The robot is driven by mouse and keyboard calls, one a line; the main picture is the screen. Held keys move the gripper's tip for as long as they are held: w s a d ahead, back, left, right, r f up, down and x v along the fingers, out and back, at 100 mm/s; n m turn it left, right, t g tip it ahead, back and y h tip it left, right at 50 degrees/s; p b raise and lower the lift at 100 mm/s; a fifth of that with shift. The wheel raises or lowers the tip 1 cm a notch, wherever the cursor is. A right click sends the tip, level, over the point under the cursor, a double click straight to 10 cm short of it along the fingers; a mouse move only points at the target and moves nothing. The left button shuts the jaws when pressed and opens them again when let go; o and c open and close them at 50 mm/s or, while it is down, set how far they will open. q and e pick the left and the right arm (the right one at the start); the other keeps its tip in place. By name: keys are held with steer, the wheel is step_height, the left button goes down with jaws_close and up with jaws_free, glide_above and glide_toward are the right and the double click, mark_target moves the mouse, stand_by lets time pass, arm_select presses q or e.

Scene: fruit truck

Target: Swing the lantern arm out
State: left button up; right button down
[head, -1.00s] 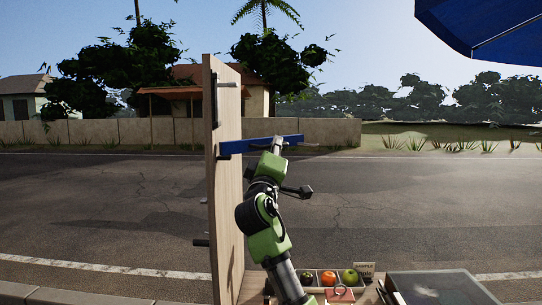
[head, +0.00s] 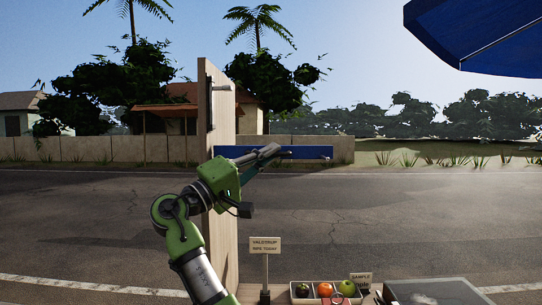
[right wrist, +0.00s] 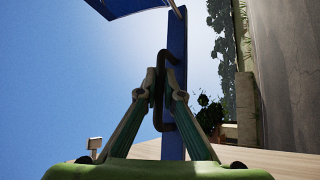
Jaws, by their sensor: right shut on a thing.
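The lantern arm is a long blue bar (head: 312,152) that reaches right from the upright wooden panel (head: 222,110) in the head view. It is level and above the road in the picture. My right gripper (head: 270,152) is at the bar's middle part in the head view. In the right wrist view my right gripper (right wrist: 160,88) is shut on the dark bracket-shaped handle (right wrist: 186,125) of the blue bar (right wrist: 177,40). The fingers partly hide the handle. My left gripper is not in view.
A small sign (head: 265,246) stands right of the panel. A fruit tray (head: 312,301) and a dark-topped box (head: 435,291) are at the lower right. A blue canopy (head: 490,35) hangs at the upper right. The air right of the bar's end is clear.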

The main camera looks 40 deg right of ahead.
steer(key=shift+s+a+g, duration=0.1)
steer(key=shift+a+g, duration=0.05)
steer(key=shift+g, duration=0.25)
steer(key=shift+m, duration=0.3)
steer(key=c, duration=2.2)
jaws_free()
steer(key=shift+o, duration=0.2)
steer(key=shift+a, duration=0.1)
steer(key=v, duration=1.2)
